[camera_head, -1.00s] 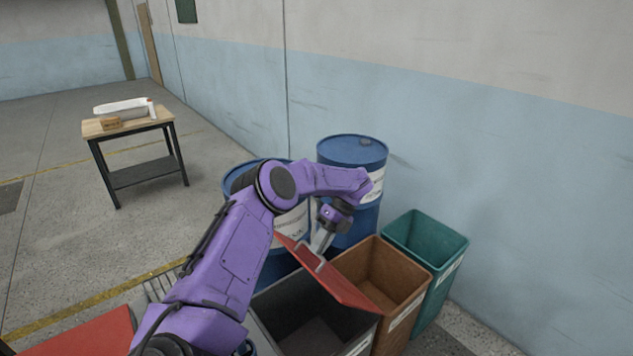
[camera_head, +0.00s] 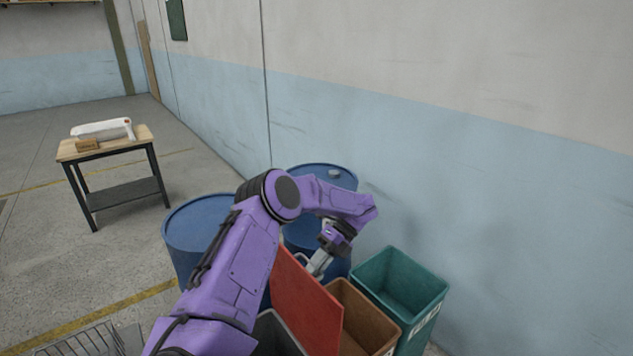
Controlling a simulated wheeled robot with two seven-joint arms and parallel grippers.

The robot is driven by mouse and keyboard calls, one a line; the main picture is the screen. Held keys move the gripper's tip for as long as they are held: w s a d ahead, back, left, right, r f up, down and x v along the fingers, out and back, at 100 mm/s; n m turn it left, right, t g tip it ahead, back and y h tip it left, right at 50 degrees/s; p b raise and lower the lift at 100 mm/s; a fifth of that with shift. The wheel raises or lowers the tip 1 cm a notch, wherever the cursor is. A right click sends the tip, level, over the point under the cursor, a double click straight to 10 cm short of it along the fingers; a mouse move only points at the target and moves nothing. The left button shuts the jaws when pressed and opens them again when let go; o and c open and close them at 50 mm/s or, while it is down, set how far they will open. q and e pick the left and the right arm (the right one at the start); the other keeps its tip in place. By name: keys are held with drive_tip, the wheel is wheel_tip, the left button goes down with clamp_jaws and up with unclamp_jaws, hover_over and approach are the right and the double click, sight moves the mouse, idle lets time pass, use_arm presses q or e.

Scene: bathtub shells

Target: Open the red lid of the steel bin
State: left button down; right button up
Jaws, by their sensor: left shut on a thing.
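The red lid (camera_head: 305,308) stands steeply raised over the dark grey steel bin (camera_head: 277,338), at the bottom centre of the head view. The bin's mouth shows partly under the lid, and the rest of it is hidden by my left arm and the frame's edge. My left gripper (camera_head: 312,265) is at the lid's upper edge, shut on the handle there. The exact contact of the fingers is small in the picture. My right gripper is not in view.
A brown bin (camera_head: 360,318) and a green bin (camera_head: 403,293) stand right of the lid. Blue drums (camera_head: 192,226) stand behind, near the wall.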

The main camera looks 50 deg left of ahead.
use_arm(q)
drive_tip(key=shift+f, duration=0.5)
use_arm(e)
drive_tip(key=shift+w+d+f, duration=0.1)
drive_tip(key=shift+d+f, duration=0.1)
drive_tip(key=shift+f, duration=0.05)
use_arm(q)
drive_tip(key=shift+s, duration=0.1)
drive_tip(key=c, duration=1.4)
unclamp_jaws()
drive_tip(key=shift+s, duration=0.1)
drive_tip(key=shift+c, duration=0.2)
drive_tip(key=shift+o, duration=1.4)
drive_tip(key=shift+a, duration=0.15)
drive_tip(key=shift+w+a, duration=0.15)
drive_tip(key=shift+w, duration=0.1)
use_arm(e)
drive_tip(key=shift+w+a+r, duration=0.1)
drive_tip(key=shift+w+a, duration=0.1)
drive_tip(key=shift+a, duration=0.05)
use_arm(q)
drive_tip(key=shift+w+r, duration=0.1)
drive_tip(key=shift+w, duration=0.05)
